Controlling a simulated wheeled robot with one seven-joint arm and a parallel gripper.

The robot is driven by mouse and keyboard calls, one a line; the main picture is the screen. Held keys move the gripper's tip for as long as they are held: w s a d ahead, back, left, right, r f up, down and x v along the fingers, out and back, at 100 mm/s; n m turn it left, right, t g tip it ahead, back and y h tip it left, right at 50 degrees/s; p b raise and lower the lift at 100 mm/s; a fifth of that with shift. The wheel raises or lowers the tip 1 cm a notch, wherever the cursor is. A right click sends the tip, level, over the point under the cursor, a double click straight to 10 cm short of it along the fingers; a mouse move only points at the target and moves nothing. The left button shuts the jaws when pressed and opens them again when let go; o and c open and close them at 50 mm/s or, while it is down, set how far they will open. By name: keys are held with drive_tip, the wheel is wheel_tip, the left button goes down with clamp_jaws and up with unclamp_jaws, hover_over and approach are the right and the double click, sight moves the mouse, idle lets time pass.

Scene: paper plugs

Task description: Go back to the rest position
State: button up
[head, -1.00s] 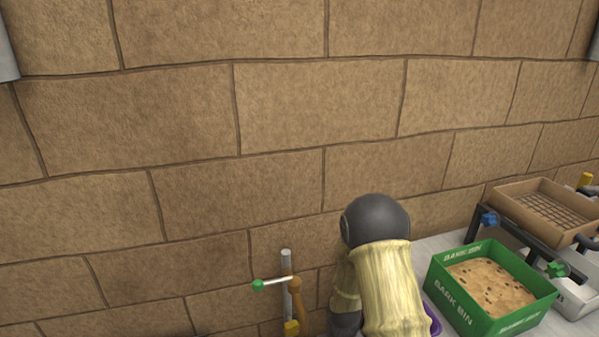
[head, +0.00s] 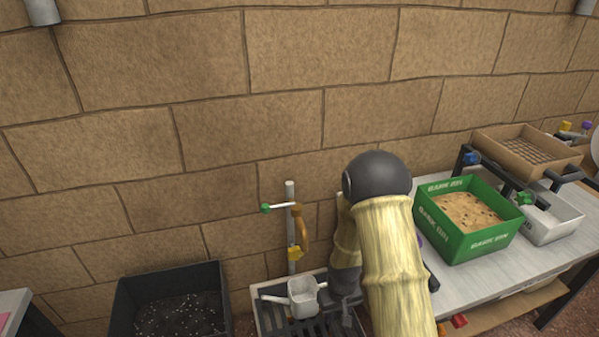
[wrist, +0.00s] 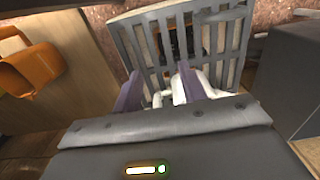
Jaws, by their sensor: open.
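My gripper shows in the wrist view (wrist: 160,85) with its two purple fingers spread apart. They point toward a grey slatted grate (wrist: 226,60). A white object, partly hidden by the right finger, lies near the fingertips; I cannot tell whether it touches them. In the head view, my straw-coloured, dark-jointed arm reaches down at the lower middle and hides most of the gripper. A small white cup (head: 304,297) with a side handle sits at the slatted grate (head: 272,326), just left of the arm's lower end.
A tap post (head: 290,190) with green and yellow knobs stands behind the grate. A dark tub (head: 119,308) with black soil is at left. A green bark bin (head: 490,240) stands on the right bench (head: 455,293), near a brown mesh tray (head: 482,140). An orange container (wrist: 30,70) shows in the wrist view.

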drive_tip(key=s+d+r+m+t, duration=0.15)
drive_tip(key=s+r, duration=0.35)
drive_tip(key=r, duration=0.7)
drive_tip(key=s+d+r+m+t, duration=0.1)
drive_tip(key=s+d+r+m, duration=0.15)
drive_tip(key=s+r, duration=0.65)
drive_tip(key=w+r+p, duration=0.3)
drive_tip(key=r+p, duration=3.1)
drive_tip(key=r, duration=0.2)
drive_tip(key=shift+w+d+r+n, duration=0.2)
drive_tip(key=shift+d+r+n, duration=0.15)
drive_tip(key=shift+d+n, duration=0.1)
